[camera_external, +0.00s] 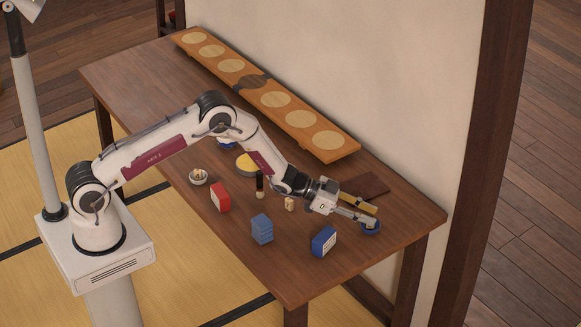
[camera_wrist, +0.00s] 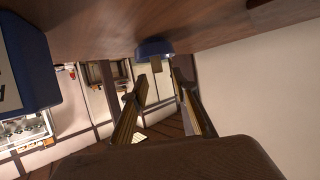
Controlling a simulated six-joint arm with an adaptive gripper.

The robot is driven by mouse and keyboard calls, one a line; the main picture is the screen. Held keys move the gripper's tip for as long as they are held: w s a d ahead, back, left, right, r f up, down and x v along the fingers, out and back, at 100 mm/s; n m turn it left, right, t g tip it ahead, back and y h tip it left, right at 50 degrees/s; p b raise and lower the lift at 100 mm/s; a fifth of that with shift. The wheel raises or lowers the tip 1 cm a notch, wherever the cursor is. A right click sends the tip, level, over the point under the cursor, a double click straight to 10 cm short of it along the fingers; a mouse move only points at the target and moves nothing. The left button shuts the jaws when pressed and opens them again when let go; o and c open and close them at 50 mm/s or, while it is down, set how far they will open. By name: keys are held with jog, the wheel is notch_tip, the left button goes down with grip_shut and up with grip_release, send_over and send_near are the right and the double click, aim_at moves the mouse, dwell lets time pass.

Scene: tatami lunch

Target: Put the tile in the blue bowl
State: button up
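The blue bowl (camera_external: 371,229) sits near the table's right front corner; it also shows in the wrist view (camera_wrist: 155,48), just past my fingertips. My gripper (camera_external: 369,215) is low over the table at the bowl. Its two fingers are apart, and I see nothing held between them in the wrist view (camera_wrist: 160,80). I cannot tell whether a finger touches the bowl. A small cream block (camera_external: 289,204), which may be the tile, stands on the table behind my wrist. Its face is too small to read.
A blue box with a white face (camera_external: 324,241) stands near the gripper, left of it. A blue block (camera_external: 262,229), red box (camera_external: 220,198), small white bowl (camera_external: 198,177) and black-topped bottle (camera_external: 260,186) stand further left. A dark flat board (camera_external: 365,186) lies behind the gripper.

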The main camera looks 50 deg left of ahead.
aim_at(365, 227)
notch_tip(365, 227, up, 6)
dwell(0.5)
jog(key=shift+r, duration=0.15)
dwell(0.6)
jog(key=s+a+r+n+t+y, duration=0.1)
jog(key=a+r+n+t+y, duration=0.3)
jog(key=a+r, duration=1.05)
jog(key=s+a+r+n+g+y, duration=0.25)
jog(key=s+a+r+y, duration=0.25)
jog(key=s+a+r, duration=0.55)
jog(key=s+a+r+n+g+y, duration=0.1)
jog(key=s+a+r, duration=0.1)
jog(key=s, duration=0.7)
jog(key=s+a+r+g, duration=0.1)
jog(key=s+a+g, duration=0.1)
jog(key=s, duration=0.8)
jog(key=s+f+g, duration=0.1)
jog(key=s, duration=0.9)
jog(key=s+f+n+g, duration=0.1)
jog(key=s+f, duration=0.1)
jog(key=s, duration=0.8)
jog(key=shift+f+h, duration=0.25)
jog(key=shift+h, duration=0.05)
